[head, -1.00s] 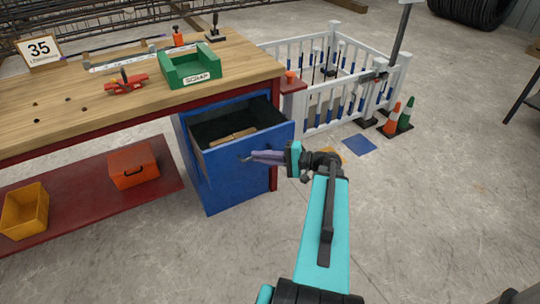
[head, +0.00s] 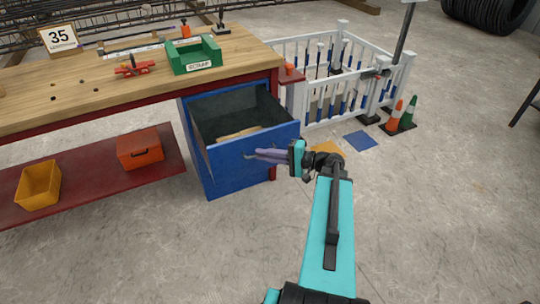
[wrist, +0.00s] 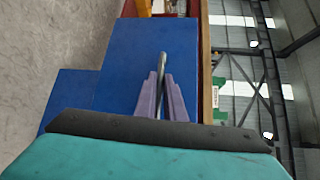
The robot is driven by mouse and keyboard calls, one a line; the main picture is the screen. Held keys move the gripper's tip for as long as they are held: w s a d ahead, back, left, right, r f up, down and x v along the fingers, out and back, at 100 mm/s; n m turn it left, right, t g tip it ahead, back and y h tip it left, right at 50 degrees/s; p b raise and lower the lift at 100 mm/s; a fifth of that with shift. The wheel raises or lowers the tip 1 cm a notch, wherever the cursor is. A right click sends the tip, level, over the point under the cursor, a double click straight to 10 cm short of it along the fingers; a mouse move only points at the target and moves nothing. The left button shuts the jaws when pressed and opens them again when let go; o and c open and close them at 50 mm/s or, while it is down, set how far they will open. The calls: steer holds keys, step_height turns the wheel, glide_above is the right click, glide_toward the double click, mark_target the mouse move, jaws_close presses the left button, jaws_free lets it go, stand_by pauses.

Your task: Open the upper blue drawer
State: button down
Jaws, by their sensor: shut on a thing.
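The upper blue drawer (head: 255,149) is pulled out from the blue cabinet (head: 195,150) under the workbench, and its dark inside shows. A wooden-looking item (head: 240,132) lies in it. My gripper (head: 254,155) is at the drawer's front, its purple fingers shut on the handle. In the wrist view, the metal handle (wrist: 163,62) stands between the two fingers (wrist: 161,98), against the blue drawer front (wrist: 130,60). The lower part of the cabinet shows beneath the drawer.
A green scrap bin (head: 194,55) and a red tool (head: 133,68) stand on the workbench (head: 90,88). An orange box (head: 139,148) and a yellow bin (head: 39,186) sit on the red lower shelf. A white fence (head: 325,75) stands behind.

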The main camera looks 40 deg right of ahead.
steer(key=shift+s+a, duration=0.15)
steer(key=shift+a, duration=0.05)
steer(key=c, duration=1.8)
jaws_free()
steer(key=shift+c, duration=0.2)
steer(key=shift+d, duration=0.15)
steer(key=v, duration=1.3)
steer(key=shift+s+d+p, duration=0.25)
steer(key=shift+d+p, duration=0.05)
steer(key=shift+p, duration=0.05)
steer(key=shift+r, duration=0.1)
steer(key=shift+a, duration=0.1)
